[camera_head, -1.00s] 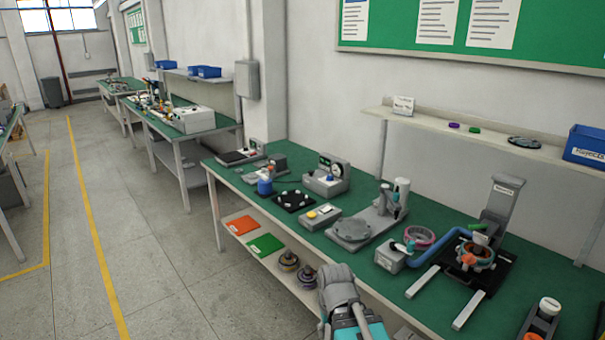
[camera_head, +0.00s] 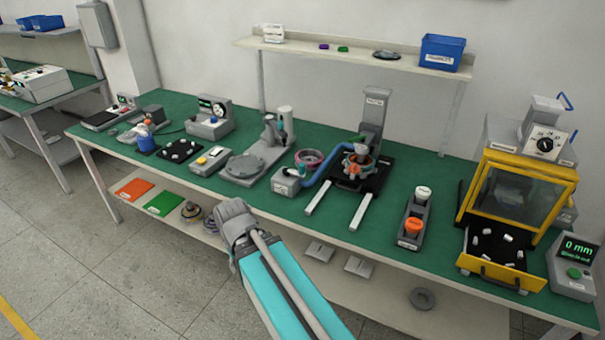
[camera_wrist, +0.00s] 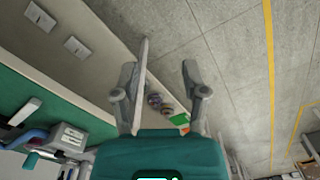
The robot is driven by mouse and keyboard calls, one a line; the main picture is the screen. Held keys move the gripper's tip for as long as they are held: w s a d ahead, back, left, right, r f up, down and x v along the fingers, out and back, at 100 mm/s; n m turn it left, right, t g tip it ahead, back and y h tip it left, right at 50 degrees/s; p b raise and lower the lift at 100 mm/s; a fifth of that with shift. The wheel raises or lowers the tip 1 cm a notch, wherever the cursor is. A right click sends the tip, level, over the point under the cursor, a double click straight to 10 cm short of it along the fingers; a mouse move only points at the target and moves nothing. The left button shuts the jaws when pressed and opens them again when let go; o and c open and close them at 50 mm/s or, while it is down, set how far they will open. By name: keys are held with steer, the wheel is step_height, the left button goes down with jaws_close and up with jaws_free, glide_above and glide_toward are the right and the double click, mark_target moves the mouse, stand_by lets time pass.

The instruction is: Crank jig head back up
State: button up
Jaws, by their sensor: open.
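A jig with a grey labelled column (camera_head: 373,118) stands upright on a black base (camera_head: 377,182) near the middle of the green bench. An orange and dark round part (camera_head: 357,167) sits low in front of the column, with a blue curved hose or arm (camera_head: 335,170) reaching it. I cannot make out the crank handle or the exact head height. My gripper (camera_wrist: 160,80) is open and empty in the wrist view, over floor and the bench's lower shelf. In the head view my arm is in front of the bench, apart from the jig.
A yellow-framed box (camera_head: 515,195) with an open drawer and a display reading 0 mm (camera_head: 573,265) stand at the right. A holder with orange and white caps (camera_head: 413,220) stands right of the jig. A grey press-like stand (camera_head: 245,165) is to the left. The floor in front is clear.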

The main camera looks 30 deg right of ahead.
steer(key=shift+o, duration=1)
steer(key=shift+w+d+f, duration=0.1)
steer(key=shift+w+d, duration=0.05)
steer(key=w+d+n+t+h+b, duration=0.25)
steer(key=w+d, duration=0.35)
steer(key=d, duration=0.3)
steer(key=w+d+n+t+h+b, duration=0.25)
steer(key=w+d+t, duration=0.2)
steer(key=d, duration=0.45)
steer(key=w+d+r+n+t+h+b, duration=0.1)
steer(key=w+d+r+n+t+b, duration=0.15)
steer(key=d+n, duration=0.2)
steer(key=w+d+r+n+t+h+b, duration=0.1)
steer(key=w+d+r+n+t+b, duration=0.1)
steer(key=d+n+t, duration=0.3)
steer(key=w+d+r+n+t+h+b, duration=0.1)
steer(key=w+d+r+n+b, duration=0.2)
steer(key=d, duration=0.4)
steer(key=s+d+f+n+y+b, duration=0.1)
steer(key=f+n+y, duration=0.1)
steer(key=n, duration=0.4)
steer(key=s+f+n+t+y+b, duration=0.1)
steer(key=f+n+y+b, duration=0.1)
steer(key=n+y, duration=0.2)
steer(key=s+d+f+n+t+y+b, duration=0.1)
steer(key=s+f+n+y+b, duration=0.1)
steer(key=n, duration=0.7)
steer(key=shift+d+t+y, duration=0.25)
steer(key=shift+d+y, duration=0.05)
steer(key=shift+y, duration=0.2)
